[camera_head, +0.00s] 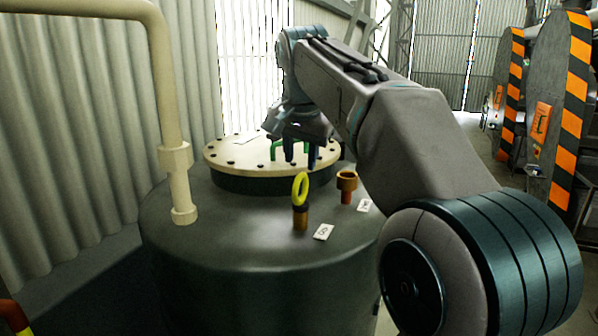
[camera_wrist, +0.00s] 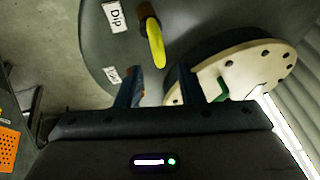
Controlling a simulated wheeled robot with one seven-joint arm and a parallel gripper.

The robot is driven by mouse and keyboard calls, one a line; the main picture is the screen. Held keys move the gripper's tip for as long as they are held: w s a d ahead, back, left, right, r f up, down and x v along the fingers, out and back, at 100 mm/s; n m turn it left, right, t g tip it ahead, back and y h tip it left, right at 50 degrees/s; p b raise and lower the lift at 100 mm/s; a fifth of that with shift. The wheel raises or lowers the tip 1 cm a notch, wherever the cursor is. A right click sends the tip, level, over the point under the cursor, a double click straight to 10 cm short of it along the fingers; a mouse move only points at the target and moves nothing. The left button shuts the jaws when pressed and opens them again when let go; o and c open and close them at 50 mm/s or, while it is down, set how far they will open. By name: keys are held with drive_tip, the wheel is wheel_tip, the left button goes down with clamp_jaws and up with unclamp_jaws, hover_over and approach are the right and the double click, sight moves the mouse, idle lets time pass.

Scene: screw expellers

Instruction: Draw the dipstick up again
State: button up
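The dipstick's yellow ring handle (camera_head: 301,188) stands on a brass-coloured neck (camera_head: 300,218) on top of the dark tank, in front of the lid. In the wrist view the yellow ring (camera_wrist: 155,45) shows edge-on, beyond my fingertips, beside the white "Dip" label (camera_wrist: 115,17). My gripper (camera_head: 299,159) is above the tank top, behind the ring in the head view. In the wrist view my gripper (camera_wrist: 160,73) has its two fingers apart with nothing held between them. The ring is apart from the fingers. The rod below the ring is hidden.
A copper-coloured cup fitting (camera_head: 347,183) stands right of the dipstick, with its own label (camera_head: 364,206). The pale bolted lid (camera_head: 228,155) carries a green handle (camera_wrist: 222,90) close to my right finger. A cream pipe (camera_head: 170,110) rises at the left.

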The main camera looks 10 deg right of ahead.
sight(300, 176)
drive_tip(key=shift+x, duration=2)
